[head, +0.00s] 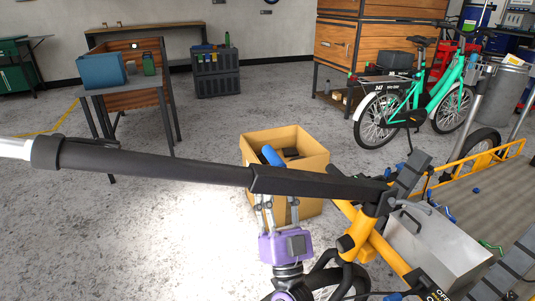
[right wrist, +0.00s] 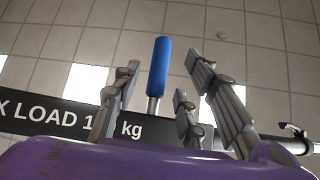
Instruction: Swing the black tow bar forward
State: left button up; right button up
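The black tow bar (head: 160,165) stretches across the head view from the left edge to the yellow cargo bike frame (head: 376,240). It has a pale end at the far left. My right gripper (head: 279,200) points up with its fingers spread, just below the bar's right half. In the right wrist view, my right gripper (right wrist: 167,75) is open and empty. Behind its fingers runs a black lettered bar (right wrist: 60,118), with a blue handle (right wrist: 158,66) on a metal stem showing between them. I cannot tell if the fingers touch the bar. My left gripper is out of view.
An open cardboard box (head: 318,160) stands on the floor behind the bar. A grey metal case (head: 440,250) lies on the bike's cargo bed at the lower right. A green bicycle (head: 425,95) and a small table (head: 150,85) stand farther back. The floor at left is clear.

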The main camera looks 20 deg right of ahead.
aim_at(272, 158)
jog(key=x, duration=0.5)
jog(key=shift+w+r, duration=0.1)
jog(key=shift+w, duration=0.05)
jog(key=shift+w+d+r, duration=0.1)
jog(key=shift+w+r, duration=0.2)
jog(key=shift+w, duration=0.05)
jog(key=shift+c, duration=0.3)
grip_shut()
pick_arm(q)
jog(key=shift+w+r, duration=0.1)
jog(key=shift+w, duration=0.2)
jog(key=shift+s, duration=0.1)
